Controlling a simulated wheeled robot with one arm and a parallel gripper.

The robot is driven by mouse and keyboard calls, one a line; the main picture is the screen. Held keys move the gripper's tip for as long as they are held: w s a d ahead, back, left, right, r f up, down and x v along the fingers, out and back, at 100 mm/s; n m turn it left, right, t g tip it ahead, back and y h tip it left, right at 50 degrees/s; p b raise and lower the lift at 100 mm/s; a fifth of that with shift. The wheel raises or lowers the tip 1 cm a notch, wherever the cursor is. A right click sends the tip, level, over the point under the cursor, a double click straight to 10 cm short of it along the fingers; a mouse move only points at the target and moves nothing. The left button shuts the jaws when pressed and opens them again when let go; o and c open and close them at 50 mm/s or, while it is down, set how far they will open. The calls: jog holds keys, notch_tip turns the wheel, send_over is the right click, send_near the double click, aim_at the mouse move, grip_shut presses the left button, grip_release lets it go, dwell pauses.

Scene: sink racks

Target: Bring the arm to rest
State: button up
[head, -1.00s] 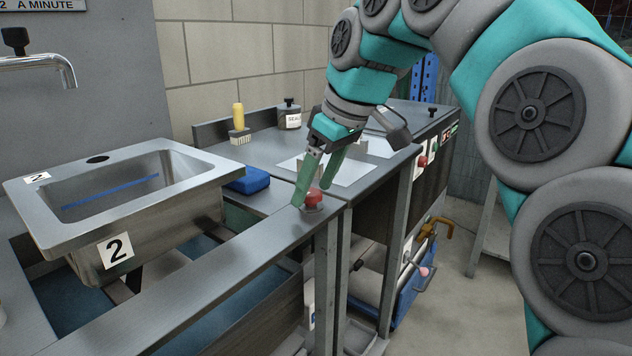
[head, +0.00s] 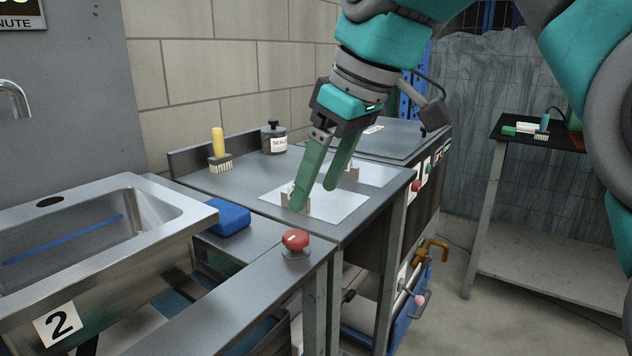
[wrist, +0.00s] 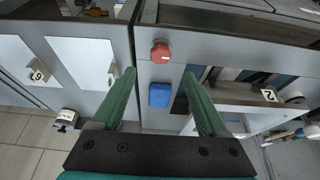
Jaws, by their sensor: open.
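My gripper (head: 314,197) has two green fingers, spread apart with nothing between them. In the head view it hangs from the teal and grey arm over the grey counter, in front of a white sheet (head: 345,208). In the wrist view the open fingers (wrist: 158,82) point down over the bench. A red button (head: 295,240) stands at the near edge of the bench, and it also shows in the wrist view (wrist: 161,52) ahead of the fingers. The blue sponge-like block (wrist: 159,95) appears between the fingers from above, well below them.
A steel sink (head: 170,225) labelled 2 stands at the left. A brush with a yellow handle (head: 217,145) and a dark jar (head: 274,138) stand at the back of the counter. A small dark table (head: 535,132) holds items at the right. Open floor lies between counter and table.

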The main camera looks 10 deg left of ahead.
jog(key=s+d+f+m+g+h, duration=0.1)
jog(key=s+d+f+m, duration=0.2)
jog(key=d+f, duration=0.45)
jog(key=s+d+f+m+g+h, duration=0.1)
jog(key=s+d+f+m, duration=0.3)
jog(key=f, duration=0.6)
jog(key=s+d+f+m+h, duration=0.2)
jog(key=s+d+f+m, duration=0.1)
jog(key=d+f, duration=0.45)
jog(key=s+d+f+m+g, duration=0.1)
jog(key=s+d+f+m, duration=0.2)
jog(key=s+f, duration=0.6)
jog(key=shift+d+f+g, duration=0.3)
jog(key=shift+d+f, duration=0.2)
jog(key=shift+d, duration=0.1)
